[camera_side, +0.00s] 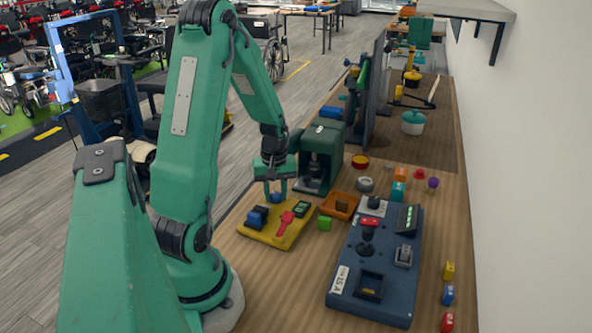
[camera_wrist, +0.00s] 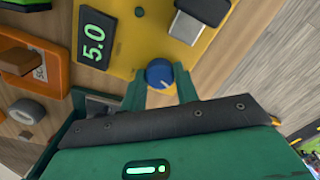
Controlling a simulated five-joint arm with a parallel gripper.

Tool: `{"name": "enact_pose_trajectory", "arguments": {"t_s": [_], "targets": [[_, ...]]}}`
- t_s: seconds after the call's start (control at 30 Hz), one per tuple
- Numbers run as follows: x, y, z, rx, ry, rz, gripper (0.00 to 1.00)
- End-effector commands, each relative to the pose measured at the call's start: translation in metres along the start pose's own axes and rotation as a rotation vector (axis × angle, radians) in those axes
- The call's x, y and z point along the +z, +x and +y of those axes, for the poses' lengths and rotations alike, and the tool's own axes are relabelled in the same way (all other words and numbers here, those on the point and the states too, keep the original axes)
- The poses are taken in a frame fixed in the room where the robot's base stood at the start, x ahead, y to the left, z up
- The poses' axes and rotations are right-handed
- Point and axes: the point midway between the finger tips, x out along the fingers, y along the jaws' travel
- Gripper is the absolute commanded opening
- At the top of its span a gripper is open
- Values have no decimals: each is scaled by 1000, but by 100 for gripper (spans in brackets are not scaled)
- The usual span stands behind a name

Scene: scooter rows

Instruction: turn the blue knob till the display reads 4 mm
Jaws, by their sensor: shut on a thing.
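The blue knob (camera_wrist: 160,74) sits on a yellow panel (camera_wrist: 135,35) and has a pale pointer mark. My gripper (camera_wrist: 160,88) has its two green fingers on either side of the knob, shut on it. In the side view my gripper (camera_side: 276,193) points down onto the blue knob (camera_side: 276,198) at the panel's far edge. The display (camera_wrist: 95,38) on the panel reads 5.0 in green digits. The display (camera_side: 301,209) is too small to read in the side view.
A dark blue control box (camera_side: 345,265) with switches and a screen stands to the right. An orange tray (camera_side: 352,214) and a green block (camera_side: 324,223) lie between it and the yellow panel. A green machine (camera_side: 330,140) stands close behind my gripper.

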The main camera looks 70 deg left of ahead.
Motion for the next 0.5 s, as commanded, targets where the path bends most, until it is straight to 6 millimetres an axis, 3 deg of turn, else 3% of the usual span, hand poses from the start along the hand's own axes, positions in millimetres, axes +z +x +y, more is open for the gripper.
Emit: {"name": "enact_pose_trajectory", "arguments": {"t_s": [0.5], "targets": [[-1, -1, 0, 0, 312, 1, 7]]}}
